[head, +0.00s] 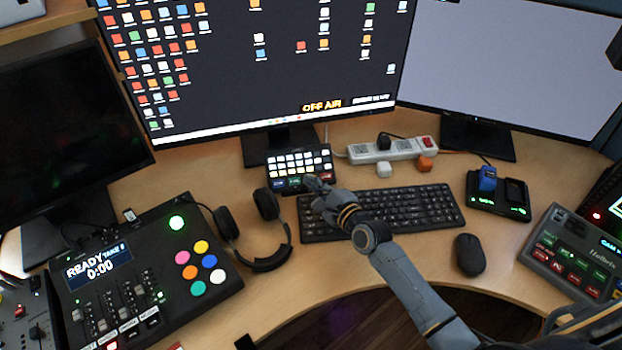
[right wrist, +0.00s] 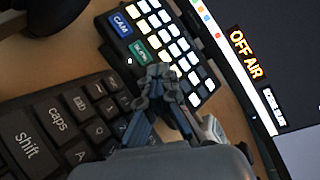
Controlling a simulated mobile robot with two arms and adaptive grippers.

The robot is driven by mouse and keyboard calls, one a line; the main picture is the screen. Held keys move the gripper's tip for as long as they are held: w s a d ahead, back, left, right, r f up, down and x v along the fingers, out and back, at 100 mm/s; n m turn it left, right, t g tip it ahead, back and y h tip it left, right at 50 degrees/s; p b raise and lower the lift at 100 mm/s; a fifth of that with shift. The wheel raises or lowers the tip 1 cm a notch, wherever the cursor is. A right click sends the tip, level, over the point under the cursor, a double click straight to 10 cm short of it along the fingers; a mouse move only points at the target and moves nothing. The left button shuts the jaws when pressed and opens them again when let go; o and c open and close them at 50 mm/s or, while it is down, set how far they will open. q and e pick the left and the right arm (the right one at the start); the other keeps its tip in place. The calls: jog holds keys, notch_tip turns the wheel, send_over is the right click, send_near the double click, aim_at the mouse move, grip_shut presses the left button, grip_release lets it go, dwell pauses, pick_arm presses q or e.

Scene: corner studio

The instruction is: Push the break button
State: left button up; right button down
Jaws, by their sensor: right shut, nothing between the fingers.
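A black button pad (head: 270,170) with lit white keys stands behind the keyboard, below the middle monitor. In the right wrist view the pad (right wrist: 205,70) shows a blue key reading CAM (right wrist: 121,25) and a green key (right wrist: 140,50) with a label too small to read. My right gripper (head: 315,184) is shut and empty at the pad's front right edge. In the right wrist view its fingertips (right wrist: 161,73) overlap the pad's labelled row just beyond the green key. They hide what lies there; contact cannot be told. No key legibly reads "break". My left gripper is not in view.
My right forearm crosses above the keyboard (head: 420,205). A power strip (head: 390,150) lies right of the pad, headphones (head: 262,230) left, and a mouse (head: 469,254) at right. A control console (head: 205,295) stands front left. The middle monitor (head: 250,80) shows OFF AIR.

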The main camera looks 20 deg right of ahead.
jog(key=shift+s+a+f+b, duration=0.15)
jog(key=shift+f+b, duration=0.2)
jog(key=shift+f, duration=0.45)
jog(key=shift+s+p, duration=0.15)
jog(key=shift+p, duration=0.2)
jog(key=shift+f, duration=0.1)
jog(key=s+r+p, duration=0.1)
jog(key=p, duration=0.1)
jog(key=s+r+p, duration=0.1)
jog(key=r+p, duration=0.1)
jog(key=s+r+p, duration=0.1)
jog(key=r+p, duration=0.1)
jog(key=shift+s+r, duration=0.1)
jog(key=shift+r, duration=0.05)
dwell(0.4)
